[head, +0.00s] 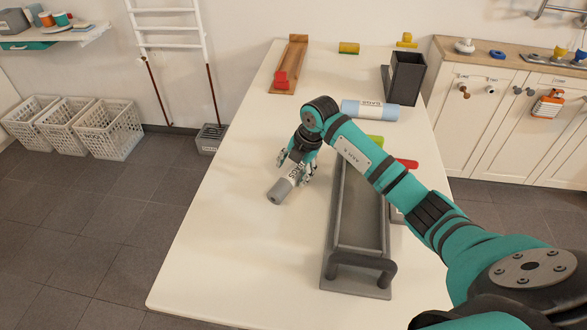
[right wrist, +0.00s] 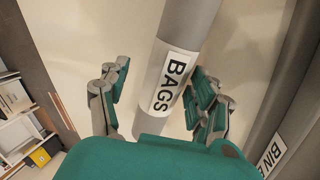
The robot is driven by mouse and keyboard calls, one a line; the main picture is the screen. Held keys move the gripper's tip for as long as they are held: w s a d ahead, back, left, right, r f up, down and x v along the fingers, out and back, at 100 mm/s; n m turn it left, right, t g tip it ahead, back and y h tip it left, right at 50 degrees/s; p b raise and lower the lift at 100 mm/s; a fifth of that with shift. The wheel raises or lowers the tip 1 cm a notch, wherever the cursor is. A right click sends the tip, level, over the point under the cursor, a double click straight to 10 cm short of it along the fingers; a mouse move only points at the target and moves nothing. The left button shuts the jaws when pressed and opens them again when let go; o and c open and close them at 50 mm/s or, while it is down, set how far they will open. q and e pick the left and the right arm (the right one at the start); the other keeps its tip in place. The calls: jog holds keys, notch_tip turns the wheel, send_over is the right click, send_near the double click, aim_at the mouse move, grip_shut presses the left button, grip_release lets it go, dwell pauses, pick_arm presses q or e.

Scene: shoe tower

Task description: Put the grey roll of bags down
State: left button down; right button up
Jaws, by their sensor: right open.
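The grey roll of bags (head: 281,190) lies on the white table, left of a long grey tray. Its white label reading BAGS shows in the right wrist view (right wrist: 170,82). My right gripper (head: 298,166) is over the roll, with its fingers open on either side of it. In the right wrist view the fingers (right wrist: 160,98) stand apart; a gap shows on the left side, and the right fingers are close to the roll. I cannot tell whether they touch it. My left gripper is not in view.
The long grey tray (head: 361,235) with a handle is right of the roll. A light blue roll (head: 370,110), a dark box (head: 405,78) and a wooden board with a red block (head: 288,62) are farther back. The table's front left (head: 230,270) is clear.

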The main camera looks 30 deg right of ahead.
jog(key=v, duration=1.2)
jog(key=shift+r, duration=0.15)
jog(key=shift+d, duration=0.1)
